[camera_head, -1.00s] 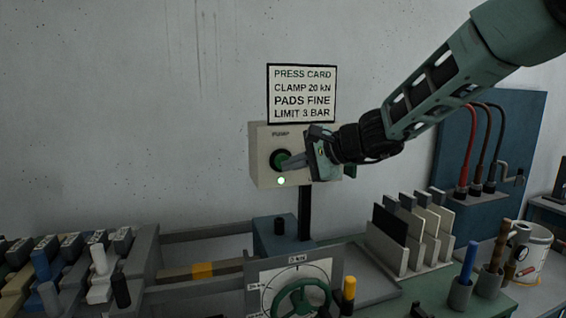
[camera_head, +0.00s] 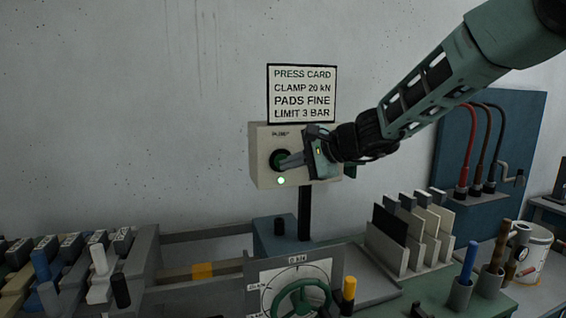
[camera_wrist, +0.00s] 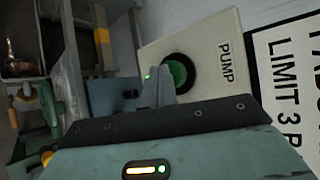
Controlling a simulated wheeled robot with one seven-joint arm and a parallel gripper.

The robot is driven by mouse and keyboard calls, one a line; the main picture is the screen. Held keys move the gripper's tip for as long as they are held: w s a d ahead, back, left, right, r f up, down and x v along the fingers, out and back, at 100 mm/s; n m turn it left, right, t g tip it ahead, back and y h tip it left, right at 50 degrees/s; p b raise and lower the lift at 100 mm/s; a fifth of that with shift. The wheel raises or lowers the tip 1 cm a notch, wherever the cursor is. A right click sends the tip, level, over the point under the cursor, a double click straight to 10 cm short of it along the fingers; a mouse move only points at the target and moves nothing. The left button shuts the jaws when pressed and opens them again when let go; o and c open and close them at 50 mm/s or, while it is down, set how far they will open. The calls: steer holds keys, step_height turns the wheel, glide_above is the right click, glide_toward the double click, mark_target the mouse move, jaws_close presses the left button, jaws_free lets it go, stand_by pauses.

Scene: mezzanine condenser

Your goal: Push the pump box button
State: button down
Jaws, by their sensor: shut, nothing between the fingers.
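The pump box (camera_head: 265,175) is a cream box on a dark post, marked PUMP, with a lit green lamp (camera_head: 281,181) low on its front. Its green button (camera_head: 277,157) sits in a dark round collar. In the wrist view the box (camera_wrist: 211,40) is tilted and the button (camera_wrist: 178,72) shows just beyond the fingers. My gripper (camera_head: 283,163) is shut and empty, its fingertips at the button's lower right edge in the head view. The fingers (camera_wrist: 160,82) overlap the collar's lower left in the wrist view. I cannot tell whether they touch the button.
A press card sign (camera_head: 302,94) hangs above the box. Below stand a dial gauge with a green handwheel (camera_head: 302,297) and a yellow-topped peg (camera_head: 349,289). A rack of upright plates (camera_head: 410,235) is at right. The wall left of the box is clear.

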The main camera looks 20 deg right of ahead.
steer(key=shift+s+b, duration=0.65)
steer(key=shift+s, duration=0.35)
steer(key=s+b, duration=0.3)
steer(key=s, duration=0.3)
stand_by(0.4)
